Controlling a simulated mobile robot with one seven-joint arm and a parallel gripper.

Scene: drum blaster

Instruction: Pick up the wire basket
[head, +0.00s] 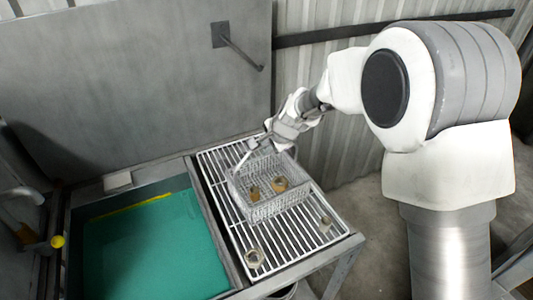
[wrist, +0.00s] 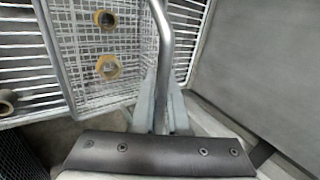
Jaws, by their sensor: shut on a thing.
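The wire basket (head: 262,210) is a silver mesh box on the white wire rack in the head view. Two brass-coloured fittings (head: 279,184) lie inside it. Its mesh also shows in the wrist view (wrist: 117,45), with a thick metal handle bar (wrist: 164,45) beside it. My gripper (head: 270,135) is at the far end of the basket, by the handle. In the wrist view my gripper (wrist: 160,112) has its fingers closed around the handle bar. The fingertips are small in the head view. I cannot tell whether the basket is clear of the rack.
The wire rack (head: 338,235) carries a loose nut (head: 254,257) near its front and another small fitting (head: 326,222) at its right. A raised grey lid (head: 130,85) stands behind.

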